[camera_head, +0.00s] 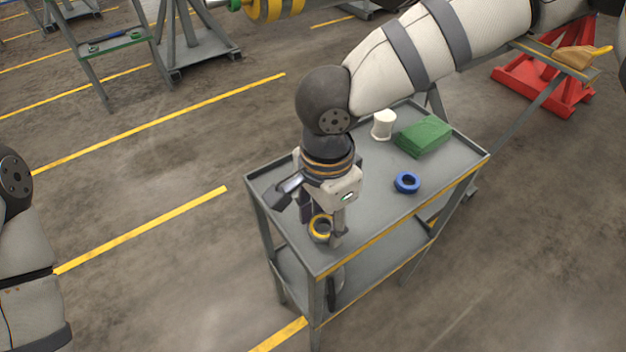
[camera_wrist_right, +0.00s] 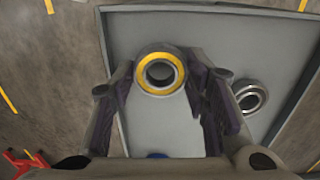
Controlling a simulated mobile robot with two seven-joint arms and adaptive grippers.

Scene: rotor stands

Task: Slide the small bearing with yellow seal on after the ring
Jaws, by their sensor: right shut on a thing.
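The small bearing with yellow seal (camera_head: 321,228) is at the front left corner of the grey cart, a ring with a yellow face and an open bore. My right gripper (camera_head: 322,232) points down there, with its fingers either side of the bearing. In the right wrist view the bearing (camera_wrist_right: 139,74) sits between the fingertips (camera_wrist_right: 160,82), and the gripper is shut on it. Whether it touches the cart top is unclear. At the head view's top edge is part of a rotor with yellow and green parts (camera_head: 262,10). My left gripper is out of view.
The cart top (camera_head: 375,207) also carries a blue ring (camera_head: 407,182), a white spool-like part (camera_head: 383,125) and a green block (camera_head: 424,136). A silver bearing (camera_wrist_right: 250,98) lies beside the gripper in the wrist view. A red stand (camera_head: 540,90) is beyond. Floor left of the cart is clear.

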